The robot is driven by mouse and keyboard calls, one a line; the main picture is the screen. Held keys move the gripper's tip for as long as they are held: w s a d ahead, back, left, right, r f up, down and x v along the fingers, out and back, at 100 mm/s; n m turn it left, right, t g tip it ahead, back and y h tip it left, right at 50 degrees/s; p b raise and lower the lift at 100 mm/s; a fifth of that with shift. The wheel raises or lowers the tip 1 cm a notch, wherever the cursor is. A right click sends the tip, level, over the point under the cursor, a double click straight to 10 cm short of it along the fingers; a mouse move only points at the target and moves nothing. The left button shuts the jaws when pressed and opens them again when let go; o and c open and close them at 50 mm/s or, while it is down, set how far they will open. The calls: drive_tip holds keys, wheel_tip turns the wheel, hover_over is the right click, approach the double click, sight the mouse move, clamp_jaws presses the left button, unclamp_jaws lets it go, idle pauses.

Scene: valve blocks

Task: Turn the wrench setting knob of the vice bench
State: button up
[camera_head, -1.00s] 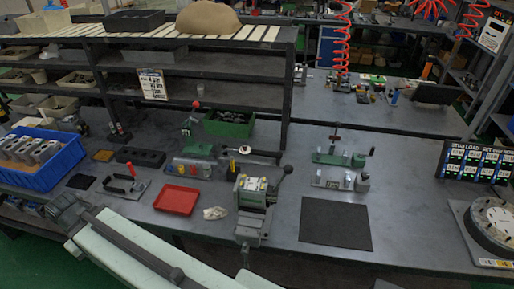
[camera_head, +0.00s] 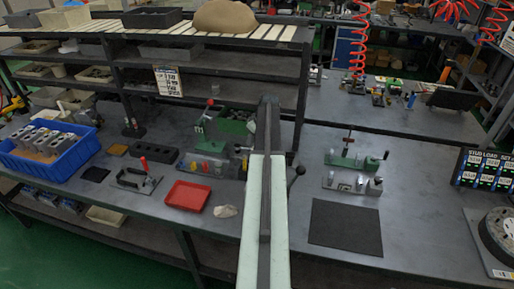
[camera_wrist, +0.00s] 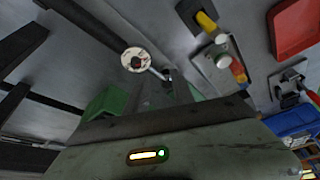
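In the head view my arm reaches straight up the middle of the picture and hides most of the vice bench. Only a dark ball-ended lever (camera_head: 299,171) of the vice shows, just right of the arm. The dark end of my arm, with my gripper (camera_head: 270,102), is in front of the rear shelf. In the wrist view a round white dial-like part (camera_wrist: 135,60) with a dark and reddish centre lies ahead, joined to a short rod; I cannot tell whether this is the wrench setting knob. Whether the fingers are open or shut is unclear, and no contact can be made out.
A red tray (camera_head: 187,196), a pale crumpled cloth (camera_head: 225,211) and a green fixture (camera_head: 206,149) are left of the arm. A blue crate (camera_head: 85,143) is farther left. On the right are a black mat (camera_head: 345,227) and a green clamp fixture (camera_head: 352,162).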

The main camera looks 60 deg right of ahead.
drive_tip(key=s+d, duration=0.4)
drive_tip(key=b+x, duration=0.7)
drive_tip(key=x, duration=0.1)
drive_tip(key=shift+w+r, duration=0.1)
drive_tip(key=shift+w, duration=0.3)
drive_tip(key=shift+r, duration=0.1)
clamp_jaws()
